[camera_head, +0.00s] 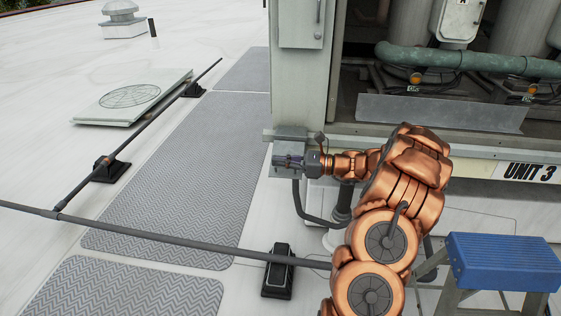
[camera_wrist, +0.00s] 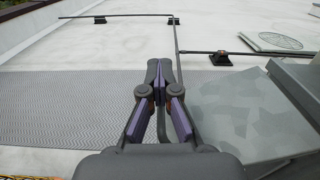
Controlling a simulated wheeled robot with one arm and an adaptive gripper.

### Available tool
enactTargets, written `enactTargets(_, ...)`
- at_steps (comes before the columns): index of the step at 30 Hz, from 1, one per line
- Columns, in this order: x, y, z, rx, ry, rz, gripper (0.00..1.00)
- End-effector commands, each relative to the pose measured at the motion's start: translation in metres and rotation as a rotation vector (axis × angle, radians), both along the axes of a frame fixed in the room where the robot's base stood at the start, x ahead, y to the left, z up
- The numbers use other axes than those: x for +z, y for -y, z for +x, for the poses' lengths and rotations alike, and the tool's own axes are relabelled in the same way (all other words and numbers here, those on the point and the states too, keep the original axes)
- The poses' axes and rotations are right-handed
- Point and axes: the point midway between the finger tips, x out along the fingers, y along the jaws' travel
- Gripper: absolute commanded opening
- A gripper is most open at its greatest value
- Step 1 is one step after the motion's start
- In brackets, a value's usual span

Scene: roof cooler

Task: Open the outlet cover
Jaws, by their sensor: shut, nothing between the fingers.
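The outlet box with its grey cover (camera_head: 290,133) is mounted low on the corner post of the cooler unit, at the centre of the head view. My gripper (camera_head: 284,160) is shut and empty, pointing left across the front of the box. It hides part of the box, so I cannot tell whether the fingers touch the cover or how far the cover is open. In the wrist view, the fingertips of my gripper (camera_wrist: 165,70) are together. A flat grey surface (camera_wrist: 240,115) lies close on their right; I cannot tell if it is the cover.
A conduit (camera_head: 299,200) curves down below the box. A blue step stool (camera_head: 503,255) stands at the lower right. Dark pipes on black support blocks (camera_head: 110,171) cross the roof at left. Grey walkway mats (camera_head: 190,170) lie flat there. The cooler unit (camera_head: 297,90) rises behind the box.

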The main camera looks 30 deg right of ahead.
Motion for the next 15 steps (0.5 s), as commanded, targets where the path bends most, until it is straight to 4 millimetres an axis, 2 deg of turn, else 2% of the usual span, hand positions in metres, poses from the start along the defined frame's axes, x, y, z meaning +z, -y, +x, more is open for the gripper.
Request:
enactTargets(7, 0.0, 0.0, 0.0, 0.0, 0.0, 0.0, 0.01)
enactTargets(15, 0.0, -0.0001, 0.0001, 0.0, 0.0, 0.0, 0.29)
